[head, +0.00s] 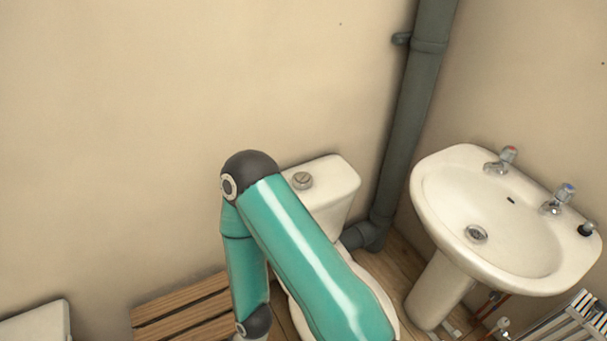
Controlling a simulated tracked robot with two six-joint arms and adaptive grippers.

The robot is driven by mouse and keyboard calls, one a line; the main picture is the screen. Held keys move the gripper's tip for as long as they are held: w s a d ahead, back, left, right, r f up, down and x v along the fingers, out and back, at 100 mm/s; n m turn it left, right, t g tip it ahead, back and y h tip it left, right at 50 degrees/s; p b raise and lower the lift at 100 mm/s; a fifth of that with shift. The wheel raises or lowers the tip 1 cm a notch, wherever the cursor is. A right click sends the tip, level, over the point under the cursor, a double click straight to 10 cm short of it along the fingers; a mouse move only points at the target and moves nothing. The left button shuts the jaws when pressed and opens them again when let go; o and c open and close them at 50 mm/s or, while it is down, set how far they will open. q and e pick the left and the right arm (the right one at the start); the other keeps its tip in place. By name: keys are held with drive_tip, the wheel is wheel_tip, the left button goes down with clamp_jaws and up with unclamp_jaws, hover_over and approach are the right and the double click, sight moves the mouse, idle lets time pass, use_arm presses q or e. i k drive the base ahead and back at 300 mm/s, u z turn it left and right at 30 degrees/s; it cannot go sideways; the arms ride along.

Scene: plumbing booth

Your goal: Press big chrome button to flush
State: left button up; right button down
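A round chrome button (302,180) sits on the top of the white toilet cistern (340,177). A line seems to split the button, but it is too small to tell its parts well. The cistern stands against the beige wall. One of my teal arms rises in front of the toilet, bends at a dark elbow just left of the button, and goes down again to the bottom edge. It hides the cistern's left side and most of the toilet bowl (383,298). Neither gripper shows.
A grey drain pipe (411,110) runs down the corner right of the cistern. A white pedestal basin (440,200) with two taps stands further right. Wooden slats (180,310) lie at lower left. The space above the cistern is clear.

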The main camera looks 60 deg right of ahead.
sight(298, 177)
drive_tip(key=z, duration=0.1)
drive_tip(key=k, duration=1)
drive_tip(key=z, duration=0.25)
drive_tip(key=i, duration=0.5)
drive_tip(key=z, duration=0.05)
